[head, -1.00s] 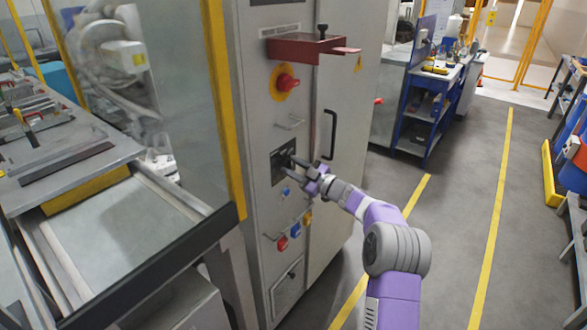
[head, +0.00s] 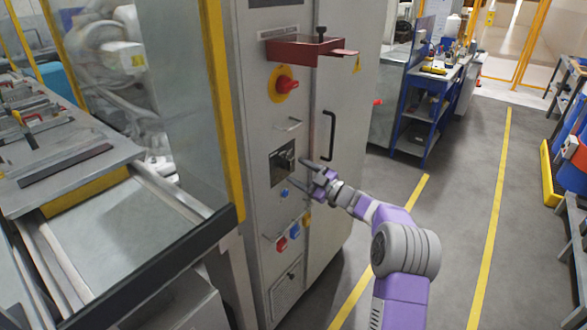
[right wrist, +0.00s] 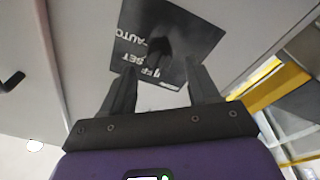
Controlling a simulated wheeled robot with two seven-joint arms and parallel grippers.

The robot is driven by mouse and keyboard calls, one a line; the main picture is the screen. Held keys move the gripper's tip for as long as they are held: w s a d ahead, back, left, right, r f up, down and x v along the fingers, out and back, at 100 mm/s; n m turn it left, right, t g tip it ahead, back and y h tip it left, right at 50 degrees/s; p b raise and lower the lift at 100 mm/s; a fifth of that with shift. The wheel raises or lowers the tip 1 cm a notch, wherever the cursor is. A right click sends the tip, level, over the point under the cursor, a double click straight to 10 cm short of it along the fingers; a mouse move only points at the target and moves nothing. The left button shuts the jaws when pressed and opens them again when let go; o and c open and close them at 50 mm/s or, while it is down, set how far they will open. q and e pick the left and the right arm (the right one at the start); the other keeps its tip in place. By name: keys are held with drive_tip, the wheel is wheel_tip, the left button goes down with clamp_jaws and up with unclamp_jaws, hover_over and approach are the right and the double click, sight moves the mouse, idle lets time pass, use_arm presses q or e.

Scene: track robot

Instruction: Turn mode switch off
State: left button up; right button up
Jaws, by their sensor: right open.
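The mode switch (head: 282,162) is a black square plate with a dark knob on the front of the grey cabinet. In the right wrist view its plate (right wrist: 187,27) shows upside-down labels AUTO, SET and what looks like OFF. The dark knob blends into the plate, so I cannot tell which label it points to. My right gripper (head: 297,170) is open and empty, just in front of the plate and slightly to its right. In the right wrist view its fingers (right wrist: 162,70) are spread, with the plate beyond and between them. My left gripper is not in view.
A red rotary switch (head: 287,84) on a yellow disc and a red shelf (head: 305,47) are above. A blue button (head: 284,193) and several coloured knobs are below. A black door handle (head: 329,135) is to the right.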

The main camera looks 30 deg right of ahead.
drive_tip(key=v, duration=0.4)
drive_tip(key=shift+s+d, duration=0.1)
drive_tip(key=shift+s, duration=0.2)
